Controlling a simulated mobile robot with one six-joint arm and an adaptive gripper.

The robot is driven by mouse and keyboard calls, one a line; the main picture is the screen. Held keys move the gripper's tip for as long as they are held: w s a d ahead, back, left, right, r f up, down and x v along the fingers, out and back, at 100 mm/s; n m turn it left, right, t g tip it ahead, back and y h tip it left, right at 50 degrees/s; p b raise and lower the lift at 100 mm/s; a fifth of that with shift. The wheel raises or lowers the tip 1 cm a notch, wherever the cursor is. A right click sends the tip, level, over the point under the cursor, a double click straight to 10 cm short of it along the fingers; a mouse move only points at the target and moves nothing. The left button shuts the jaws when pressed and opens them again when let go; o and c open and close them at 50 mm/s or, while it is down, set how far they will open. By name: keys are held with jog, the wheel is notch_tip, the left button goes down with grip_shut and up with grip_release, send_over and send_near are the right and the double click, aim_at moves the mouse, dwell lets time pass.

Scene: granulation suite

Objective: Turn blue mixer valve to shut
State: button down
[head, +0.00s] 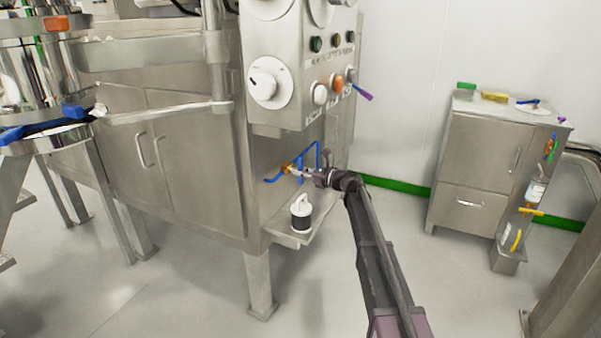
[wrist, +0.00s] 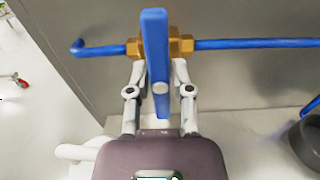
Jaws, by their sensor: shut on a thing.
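The blue mixer valve has a brass body (wrist: 181,47) on a blue pipe (wrist: 250,44), low on the side of the steel mixer cabinet. Its flat blue handle (wrist: 155,45) stands across the pipe line in the wrist view. In the head view the brass body (head: 287,169) is small, and the handle is hard to tell from the pipe. My gripper (wrist: 158,75) has one finger on each side of the handle and is shut on it. It also shows in the head view (head: 306,174), reaching in from the right. The fingertips are partly hidden behind the handle.
A black and white container (head: 301,214) stands on a small ledge (head: 283,235) below the valve. A control panel (head: 300,75) with knobs overhangs above. A steel cabinet (head: 485,160) stands at the right. Open floor lies between it and the mixer.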

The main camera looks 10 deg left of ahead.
jog(key=shift+a, duration=0.1)
jog(key=c, duration=0.5)
grip_release()
jog(key=v, duration=1.2)
jog(key=shift+s, duration=0.1)
